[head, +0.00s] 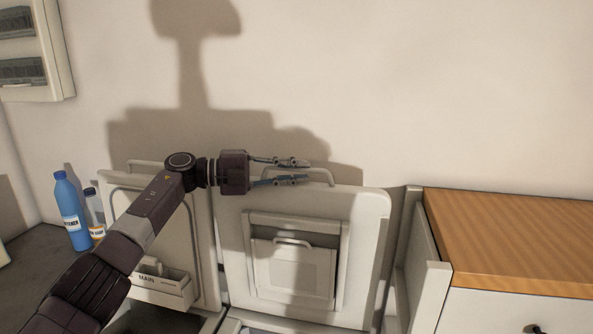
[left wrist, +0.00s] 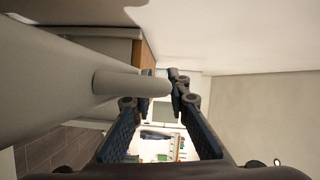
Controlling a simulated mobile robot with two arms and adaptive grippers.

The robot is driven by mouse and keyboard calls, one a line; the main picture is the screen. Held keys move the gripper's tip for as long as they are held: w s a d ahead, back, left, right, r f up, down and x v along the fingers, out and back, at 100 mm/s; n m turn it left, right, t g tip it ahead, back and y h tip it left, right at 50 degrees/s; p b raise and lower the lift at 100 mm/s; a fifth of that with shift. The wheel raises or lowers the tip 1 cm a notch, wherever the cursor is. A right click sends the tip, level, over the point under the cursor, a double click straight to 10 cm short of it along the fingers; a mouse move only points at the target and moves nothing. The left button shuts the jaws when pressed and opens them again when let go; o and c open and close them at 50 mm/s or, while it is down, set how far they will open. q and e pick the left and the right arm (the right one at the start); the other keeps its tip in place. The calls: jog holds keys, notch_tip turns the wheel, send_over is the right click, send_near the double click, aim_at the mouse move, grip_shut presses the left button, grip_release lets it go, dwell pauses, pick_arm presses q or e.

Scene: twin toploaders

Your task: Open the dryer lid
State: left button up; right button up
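Two top-loading machines stand side by side with both lids upright near the wall. The right lid (head: 365,235) has a framed panel with a small handle (head: 293,241) on its inner face; I take it as the dryer lid. A bar handle (head: 318,170) arches from its top edge. My left gripper (head: 298,172) is at that handle, its fingers apart. In the left wrist view, the pale lid (left wrist: 45,85) and its handle (left wrist: 130,83) reach close to the open fingertips (left wrist: 178,92). Contact cannot be told. My right gripper is not in view.
The left lid (head: 205,240) stands behind my left arm, above a drawer marked MAIN (head: 160,287). Blue (head: 72,212) and white (head: 94,210) bottles stand at left. A wooden-topped cabinet (head: 510,240) is at right. The wall is close behind the lids.

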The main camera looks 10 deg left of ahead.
pick_arm(q)
jog(key=v, duration=1.2)
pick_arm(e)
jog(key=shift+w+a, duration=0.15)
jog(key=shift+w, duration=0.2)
pick_arm(q)
jog(key=shift+f, duration=0.1)
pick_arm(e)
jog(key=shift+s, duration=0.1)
